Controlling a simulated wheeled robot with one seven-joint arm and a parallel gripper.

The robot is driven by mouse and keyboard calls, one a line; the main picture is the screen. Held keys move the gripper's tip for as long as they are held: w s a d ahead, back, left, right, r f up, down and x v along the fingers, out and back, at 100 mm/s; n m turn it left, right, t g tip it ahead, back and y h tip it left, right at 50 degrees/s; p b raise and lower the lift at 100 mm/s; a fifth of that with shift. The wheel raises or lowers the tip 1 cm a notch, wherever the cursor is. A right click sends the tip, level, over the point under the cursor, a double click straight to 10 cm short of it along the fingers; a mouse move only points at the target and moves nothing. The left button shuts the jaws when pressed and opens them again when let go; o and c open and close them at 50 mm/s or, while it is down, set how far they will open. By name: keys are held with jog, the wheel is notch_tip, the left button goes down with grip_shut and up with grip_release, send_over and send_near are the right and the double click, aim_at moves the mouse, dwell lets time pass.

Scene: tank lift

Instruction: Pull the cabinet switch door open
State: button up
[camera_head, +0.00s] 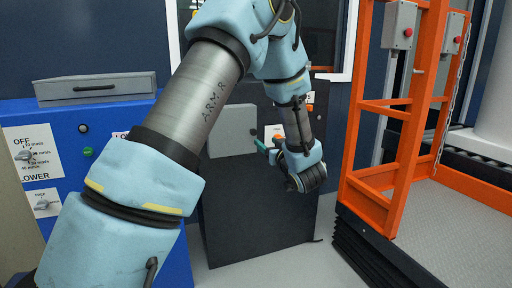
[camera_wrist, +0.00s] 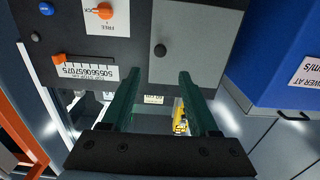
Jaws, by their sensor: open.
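The dark cabinet (camera_head: 255,210) stands at the middle of the head view. Its light grey switch door (camera_head: 231,132) lies against the cabinet front and looks shut. In the wrist view the grey door (camera_wrist: 200,35) carries a small dark round knob (camera_wrist: 160,50). My gripper (camera_head: 262,144) is open, its teal fingers pointing at the cabinet front near the door's right edge. In the wrist view the fingertips (camera_wrist: 160,73) lie to either side of the knob, a little below it in the picture. Nothing is between them. Contact with the door cannot be told.
An orange switch (camera_wrist: 105,11) on a white label sits beside the door. A blue console (camera_head: 110,150) with a grey box (camera_head: 95,88) stands left. An orange-framed lift platform (camera_head: 395,140) stands right. Bare floor (camera_head: 330,240) shows between cabinet and platform.

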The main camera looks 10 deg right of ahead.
aim_at(254, 132)
jog(key=w, duration=0.3)
jog(key=w+a+b, duration=0.1)
jog(key=w, duration=0.6)
jog(key=shift+w+a, duration=0.2)
jog(key=shift+w, duration=0.05)
grip_shut()
dwell(1.1)
